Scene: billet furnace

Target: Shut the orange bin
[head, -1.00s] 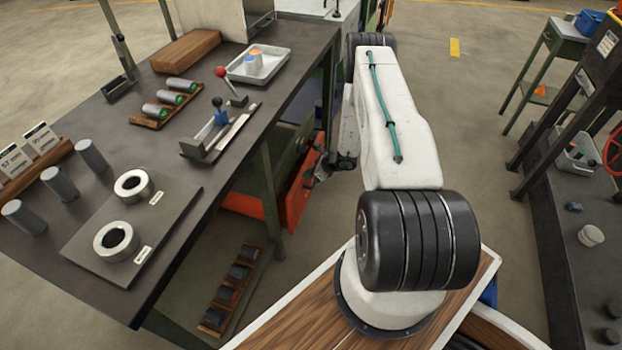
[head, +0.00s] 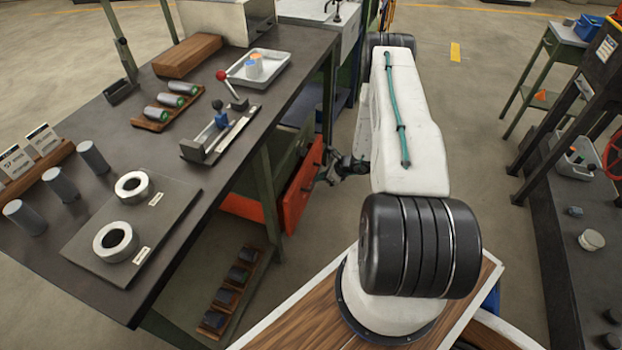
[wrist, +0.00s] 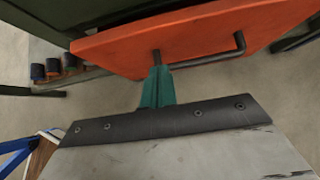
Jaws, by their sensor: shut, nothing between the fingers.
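The orange bin (head: 303,190) hangs under the dark workbench, and its front panel stands out at a slant past the bench's right edge. The inside of the bin is mostly hidden by the bench. In the wrist view the orange panel (wrist: 195,38) fills the top and carries a dark bar handle (wrist: 240,42). My gripper (head: 326,174) is beside the outer face of the panel. In the wrist view its green fingers (wrist: 157,80) are together and empty, with their tips close to the left end of the handle. I cannot tell whether they touch it.
The bench top (head: 160,220) holds rings, cylinders, a lever fixture and a white tray (head: 258,67). A wooden rack (head: 235,290) with dark pieces lies below the bench. A dark metal bench (head: 575,260) stands at the right. Open floor lies between the two benches.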

